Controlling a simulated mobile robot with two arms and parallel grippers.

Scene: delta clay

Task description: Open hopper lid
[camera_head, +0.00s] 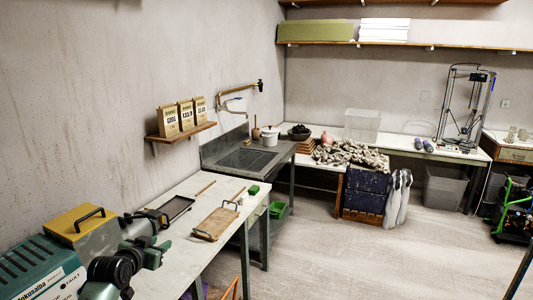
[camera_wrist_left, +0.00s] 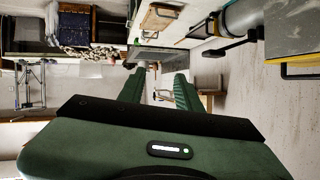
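The hopper lid (camera_head: 72,222) is yellow with a black bar handle. It lies flat and closed on the grey hopper of a teal machine (camera_head: 35,272) at the lower left of the head view. A yellow edge (camera_wrist_left: 300,71), apparently the lid's, shows at the right of the upside-down left wrist view. My left gripper (camera_head: 160,247) is in front and to the right of the lid, apart from it. In the wrist view its two green fingers (camera_wrist_left: 158,82) are spread with nothing between them. My right gripper is not in view.
The machine's grey barrel (camera_wrist_left: 245,15) and black lever lie beside my left gripper. A dark tray (camera_head: 176,208) and a wooden board (camera_head: 214,222) lie on the white table (camera_head: 222,188). A shelf with bags (camera_head: 182,135) hangs on the wall.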

